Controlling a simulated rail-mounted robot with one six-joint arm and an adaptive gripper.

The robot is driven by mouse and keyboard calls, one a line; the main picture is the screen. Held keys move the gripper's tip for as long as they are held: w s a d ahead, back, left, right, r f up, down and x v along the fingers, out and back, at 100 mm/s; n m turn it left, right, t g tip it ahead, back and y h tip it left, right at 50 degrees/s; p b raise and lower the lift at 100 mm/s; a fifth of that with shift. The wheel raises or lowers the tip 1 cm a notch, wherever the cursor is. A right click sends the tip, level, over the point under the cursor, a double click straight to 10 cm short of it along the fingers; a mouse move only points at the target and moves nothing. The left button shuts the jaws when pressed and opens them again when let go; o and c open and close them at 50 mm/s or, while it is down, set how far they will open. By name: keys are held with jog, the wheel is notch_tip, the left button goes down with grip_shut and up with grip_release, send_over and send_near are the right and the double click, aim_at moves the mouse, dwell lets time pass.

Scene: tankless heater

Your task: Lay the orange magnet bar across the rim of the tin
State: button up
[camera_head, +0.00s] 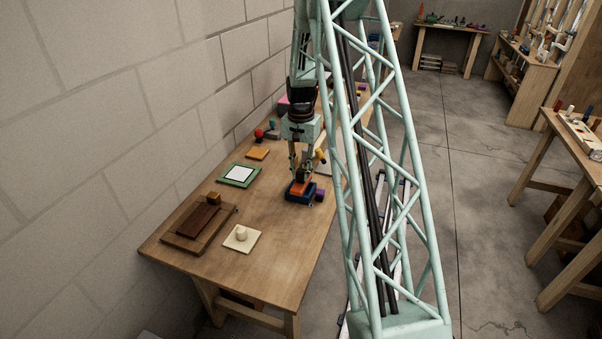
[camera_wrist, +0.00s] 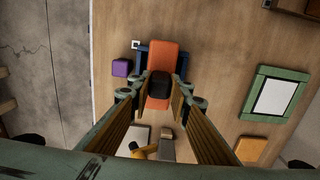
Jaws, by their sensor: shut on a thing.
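The orange magnet bar (camera_wrist: 164,55) has a dark block (camera_wrist: 159,82) on it, between my fingers in the wrist view. My gripper (camera_wrist: 160,92) is shut on the magnet bar at this dark block. The bar also shows low under my gripper (camera_head: 300,174) in the head view (camera_head: 296,188). The dark blue tin (camera_wrist: 141,64) lies beneath the bar, showing on both sides of it. The bar runs across the tin and sticks out past it at the far end. I cannot tell whether the bar touches the rim. The tin's inside is hidden.
A purple cube (camera_wrist: 121,67) stands close beside the tin. A green frame with a white panel (camera_head: 239,175), an orange-yellow block (camera_head: 257,153), a cream tile with a knob (camera_head: 241,239) and a brown board (camera_head: 183,241) lie on the table.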

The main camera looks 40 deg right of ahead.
jog(key=shift+f, duration=0.4)
dwell(0.4)
jog(key=o, duration=1)
jog(key=shift+r, duration=0.1)
jog(key=shift+r, duration=5.9)
